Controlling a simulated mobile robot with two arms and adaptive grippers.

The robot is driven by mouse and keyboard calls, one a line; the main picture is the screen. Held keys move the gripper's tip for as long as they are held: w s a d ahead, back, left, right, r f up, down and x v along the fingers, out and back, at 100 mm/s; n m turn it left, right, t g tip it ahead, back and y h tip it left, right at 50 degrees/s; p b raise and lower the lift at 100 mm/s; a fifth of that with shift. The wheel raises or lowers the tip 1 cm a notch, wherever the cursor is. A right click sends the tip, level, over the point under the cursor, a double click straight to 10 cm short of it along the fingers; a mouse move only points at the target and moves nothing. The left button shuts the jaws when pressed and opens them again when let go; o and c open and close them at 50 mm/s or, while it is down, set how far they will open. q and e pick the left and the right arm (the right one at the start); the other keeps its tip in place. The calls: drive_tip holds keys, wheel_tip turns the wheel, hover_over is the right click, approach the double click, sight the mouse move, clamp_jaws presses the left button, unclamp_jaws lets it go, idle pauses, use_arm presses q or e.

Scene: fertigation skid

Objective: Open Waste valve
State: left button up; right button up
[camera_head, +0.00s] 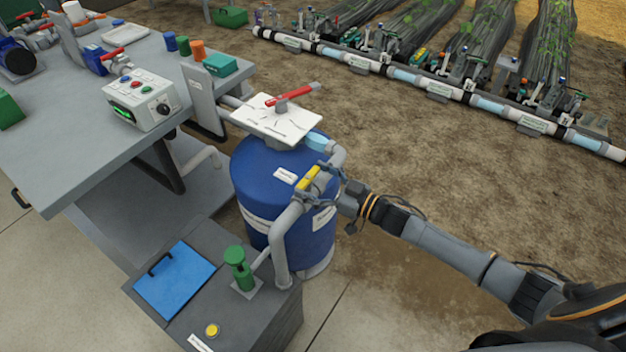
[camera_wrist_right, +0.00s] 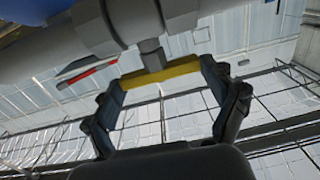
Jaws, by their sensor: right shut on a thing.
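The Waste valve has a yellow handle (camera_head: 309,178) on a grey pipe (camera_head: 285,222) at the front right of a blue tank (camera_head: 262,185). My right gripper (camera_head: 325,183) comes in from the right and is shut on the yellow handle. In the right wrist view the yellow handle (camera_wrist_right: 161,75) lies between the two fingertips (camera_wrist_right: 160,78), with the grey valve body (camera_wrist_right: 95,30) behind it. The handle lies roughly along the pipe in the head view; its exact angle is hard to tell. My left gripper is not in view.
A white plate with a red lever (camera_head: 290,93) tops the tank. A grey box (camera_head: 225,318) with a blue lid (camera_head: 174,279) and a green fitting (camera_head: 239,268) stands in front. A grey bench (camera_head: 60,165) is at left. Open soil lies right.

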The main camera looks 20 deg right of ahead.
drive_tip(key=o, duration=1)
drive_tip(key=v, duration=1.2)
